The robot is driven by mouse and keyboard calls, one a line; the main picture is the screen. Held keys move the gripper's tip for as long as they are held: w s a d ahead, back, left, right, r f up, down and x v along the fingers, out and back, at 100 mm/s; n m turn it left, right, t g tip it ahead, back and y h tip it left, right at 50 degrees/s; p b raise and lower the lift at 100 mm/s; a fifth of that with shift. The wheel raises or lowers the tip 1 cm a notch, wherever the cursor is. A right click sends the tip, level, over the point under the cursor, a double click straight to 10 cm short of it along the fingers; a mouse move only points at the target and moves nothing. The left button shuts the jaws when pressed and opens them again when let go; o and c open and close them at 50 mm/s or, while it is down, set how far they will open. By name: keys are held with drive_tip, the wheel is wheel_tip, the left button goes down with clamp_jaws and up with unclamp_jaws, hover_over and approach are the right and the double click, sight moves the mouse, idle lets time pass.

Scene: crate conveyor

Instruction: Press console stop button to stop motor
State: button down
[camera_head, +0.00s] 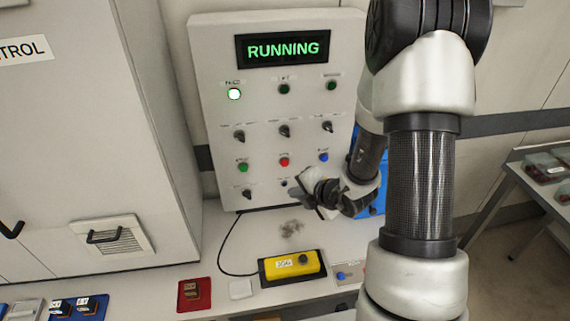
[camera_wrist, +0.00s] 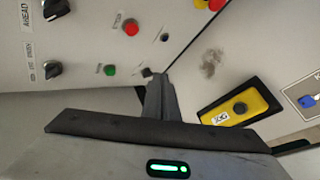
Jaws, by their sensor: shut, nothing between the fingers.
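The grey console (camera_head: 215,110) stands upright at the back of the bench, its display (camera_head: 283,49) reading "RUNNING" in green. A red button (camera_head: 284,162) sits in the middle of its button row, between a green button (camera_head: 243,167) and a blue button (camera_head: 323,157). In the wrist view a red button (camera_wrist: 131,27) with a small, blurred label shows above and left of the fingers. My gripper (camera_head: 300,196) is shut and empty, below and slightly right of the red button in the head view. The fingers (camera_wrist: 158,85) also show in the wrist view, apart from that button.
A lit white lamp (camera_head: 234,94) and several black knobs share the panel. A yellow JOG box (camera_head: 291,267) lies on the bench, also in the wrist view (camera_wrist: 237,108). A large cabinet (camera_head: 80,150) stands left.

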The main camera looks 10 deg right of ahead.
sight(285, 163)
drive_tip(key=shift+w, duration=0.1)
drive_tip(key=w+p, duration=0.2)
drive_tip(key=w, duration=0.6)
drive_tip(key=shift+w, duration=0.35)
idle(1.8)
drive_tip(key=shift+w, duration=0.4)
drive_tip(key=shift+w, duration=0.45)
idle(0.7)
drive_tip(key=shift+s, duration=0.85)
drive_tip(key=shift+s+b, duration=0.1)
drive_tip(key=shift+b, duration=0.2)
